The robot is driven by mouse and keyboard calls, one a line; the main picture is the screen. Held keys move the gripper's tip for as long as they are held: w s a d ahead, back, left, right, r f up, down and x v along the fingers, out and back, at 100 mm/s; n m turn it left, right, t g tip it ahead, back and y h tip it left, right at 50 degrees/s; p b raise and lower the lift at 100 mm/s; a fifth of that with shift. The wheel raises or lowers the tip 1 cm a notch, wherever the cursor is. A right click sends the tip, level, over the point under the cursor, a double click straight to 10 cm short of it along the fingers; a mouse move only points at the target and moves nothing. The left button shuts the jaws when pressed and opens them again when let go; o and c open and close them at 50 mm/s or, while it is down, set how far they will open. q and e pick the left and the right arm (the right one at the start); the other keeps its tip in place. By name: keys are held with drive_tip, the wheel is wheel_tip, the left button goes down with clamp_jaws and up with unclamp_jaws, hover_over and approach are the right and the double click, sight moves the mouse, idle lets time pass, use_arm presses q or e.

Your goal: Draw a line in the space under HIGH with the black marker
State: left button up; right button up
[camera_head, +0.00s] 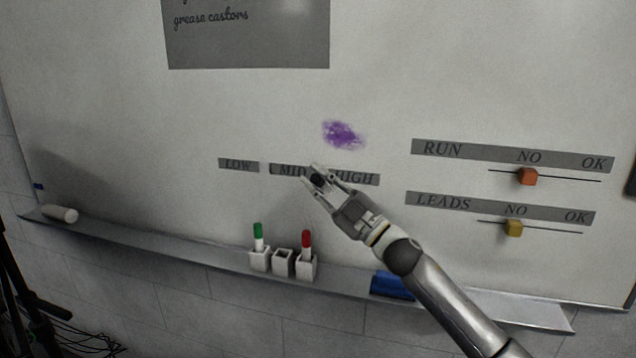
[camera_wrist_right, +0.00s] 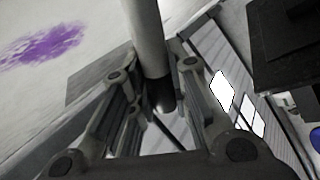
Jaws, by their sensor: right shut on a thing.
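In the right wrist view the marker (camera_wrist_right: 147,35) has a white barrel and a dark part between the fingers. Whether it touches the board I cannot tell. The fingers hide parts of both labels. The space under HIGH is partly hidden by my gripper, and no line shows there. My left gripper is out of view.
A purple smudge (camera_head: 342,134) is above HIGH. The ledge (camera_head: 190,242) below carries a green marker (camera_head: 257,236), an empty holder (camera_head: 282,262), a red marker (camera_head: 306,242) and a blue block (camera_head: 391,286). RUN (camera_head: 443,149) and LEADS (camera_head: 442,203) sliders are at right.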

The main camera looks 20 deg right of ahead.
drive_tip(key=shift+w+d, duration=0.25)
drive_tip(key=shift+w, duration=0.1)
idle(0.3)
drive_tip(key=shift+s+d, duration=0.1)
drive_tip(key=shift+s+d, duration=0.35)
drive_tip(key=shift+d, duration=0.15)
drive_tip(key=shift+s+d, duration=0.35)
drive_tip(key=shift+d, duration=0.2)
drive_tip(key=shift+s+d, duration=0.3)
drive_tip(key=shift+d, duration=0.3)
drive_tip(key=shift+s+d, duration=0.1)
